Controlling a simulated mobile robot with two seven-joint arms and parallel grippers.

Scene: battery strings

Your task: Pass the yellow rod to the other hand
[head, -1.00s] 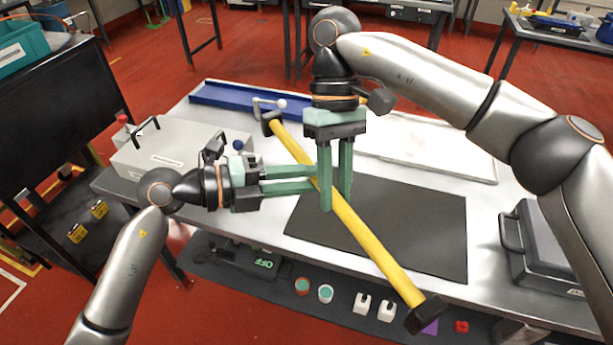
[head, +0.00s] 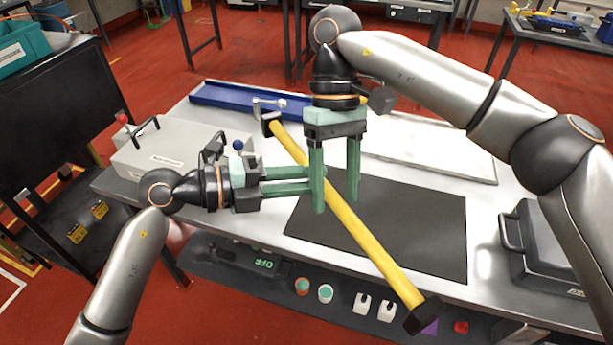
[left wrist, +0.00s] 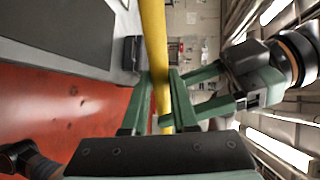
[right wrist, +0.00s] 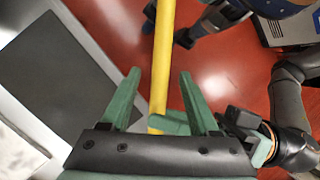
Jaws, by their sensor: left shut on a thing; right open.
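The yellow rod (head: 360,232) has black end caps and is held tilted above the table, running from upper left to lower right in the head view. My left gripper (head: 318,188) is shut on the rod, coming from the left; its fingers close around it in the left wrist view (left wrist: 160,100). My right gripper (head: 335,205) is open and points down, its two fingers on either side of the rod. The rod (right wrist: 161,60) passes between the open right fingers in the right wrist view, with a left fingertip beside it.
Below is a steel table with a dark mat (head: 420,225). A grey box (head: 165,150) stands at the left and a dark case (head: 545,250) at the right. A blue tray (head: 225,97) and a white panel (head: 440,150) lie at the back. Small parts line the front shelf (head: 220,265).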

